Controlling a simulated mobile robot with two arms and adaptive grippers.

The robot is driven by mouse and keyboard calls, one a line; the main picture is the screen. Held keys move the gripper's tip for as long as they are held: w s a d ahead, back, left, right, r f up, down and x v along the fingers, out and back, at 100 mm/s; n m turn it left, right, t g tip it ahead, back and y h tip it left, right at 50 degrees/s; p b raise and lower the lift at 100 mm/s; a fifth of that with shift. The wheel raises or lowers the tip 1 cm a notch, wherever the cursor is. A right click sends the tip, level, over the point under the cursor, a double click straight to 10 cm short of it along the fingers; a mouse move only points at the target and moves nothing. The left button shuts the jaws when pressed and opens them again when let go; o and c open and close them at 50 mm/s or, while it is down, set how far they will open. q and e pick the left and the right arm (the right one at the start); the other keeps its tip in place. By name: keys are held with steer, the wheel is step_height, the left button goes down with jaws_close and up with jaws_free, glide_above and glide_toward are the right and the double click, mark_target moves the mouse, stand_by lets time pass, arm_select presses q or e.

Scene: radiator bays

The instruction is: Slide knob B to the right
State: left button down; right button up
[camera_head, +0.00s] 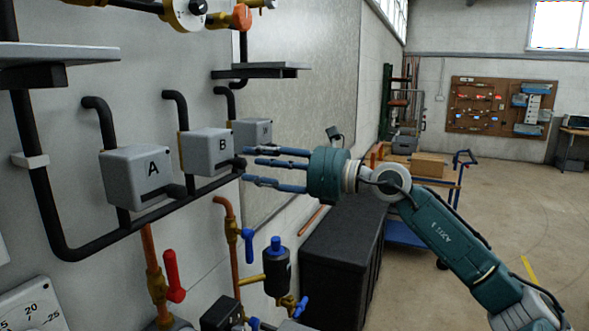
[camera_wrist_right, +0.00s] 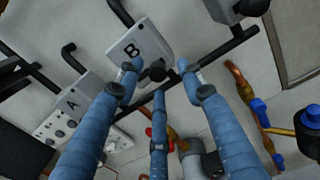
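Box B (camera_head: 205,153) is a grey box with a black letter, mounted on the dark pipework between box A (camera_head: 137,173) and a third box. It also shows in the wrist view (camera_wrist_right: 137,43). Black knob B (camera_wrist_right: 157,71) sticks out at the box's lower edge. My right gripper (camera_head: 250,166) has blue fingers that reach left toward it. In the wrist view, two fingertips of my right gripper (camera_wrist_right: 158,73) stand on either side of the knob and the third finger is below it. The fingers are spread; contact is not clear. My left gripper is not in view.
A third box (camera_head: 250,132) is just behind box B, above the fingers. A dark shelf (camera_head: 261,71) juts out above. Valves with a red handle (camera_head: 173,276) and blue handles (camera_head: 248,246) are below. A black cabinet (camera_head: 340,250) stands under my right arm.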

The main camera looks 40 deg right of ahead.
steer(key=v, duration=0.8)
steer(key=shift+d, duration=0.2)
